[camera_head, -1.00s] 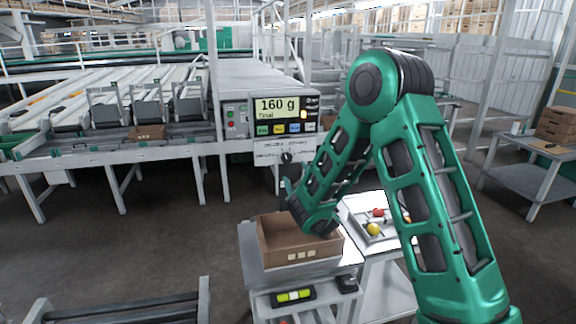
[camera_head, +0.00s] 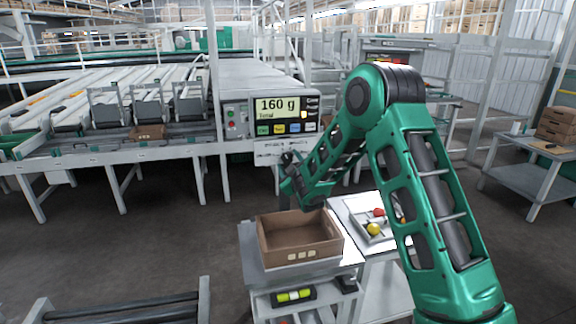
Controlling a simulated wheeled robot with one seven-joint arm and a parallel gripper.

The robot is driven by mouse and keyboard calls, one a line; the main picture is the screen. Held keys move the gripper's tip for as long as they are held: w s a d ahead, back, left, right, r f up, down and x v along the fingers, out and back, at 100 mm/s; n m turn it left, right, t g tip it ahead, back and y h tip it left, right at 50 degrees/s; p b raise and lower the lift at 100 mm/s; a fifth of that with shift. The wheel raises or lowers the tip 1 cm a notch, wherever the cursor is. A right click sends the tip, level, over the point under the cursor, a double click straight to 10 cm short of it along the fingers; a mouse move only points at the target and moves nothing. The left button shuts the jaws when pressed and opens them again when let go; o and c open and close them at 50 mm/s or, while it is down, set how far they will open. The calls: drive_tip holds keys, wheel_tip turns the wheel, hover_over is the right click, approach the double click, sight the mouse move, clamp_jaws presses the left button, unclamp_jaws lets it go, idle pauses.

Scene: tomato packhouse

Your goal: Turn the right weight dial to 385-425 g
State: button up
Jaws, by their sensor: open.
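The weight display (camera_head: 277,107) on the grey control box reads 160 g, with a smaller line that looks like "Total". A white label panel (camera_head: 265,149) sits just below the box. My gripper (camera_head: 289,160) is raised in front of the right part of this panel, small and dark in the view. It is open, and I see nothing held in it. The right weight dial cannot be made out; the gripper covers the spot where a dark knob showed before. Whether the fingers are around the dial, touching it or short of it, I cannot tell.
A brown carton (camera_head: 300,254) stands on a scale cart below the gripper. A tray (camera_head: 384,231) with a few tomatoes is to its right. Coloured buttons (camera_head: 279,128) line the box under the display.

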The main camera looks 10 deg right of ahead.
drive_tip(key=shift+c, duration=0.3)
drive_tip(key=c, duration=1)
drive_tip(key=shift+o, duration=0.2)
drive_tip(key=shift+m, duration=0.4)
drive_tip(key=m, duration=0.3)
drive_tip(key=shift+m, duration=0.4)
drive_tip(key=m, duration=0.5)
drive_tip(key=shift+a, duration=0.1)
drive_tip(key=o, duration=1)
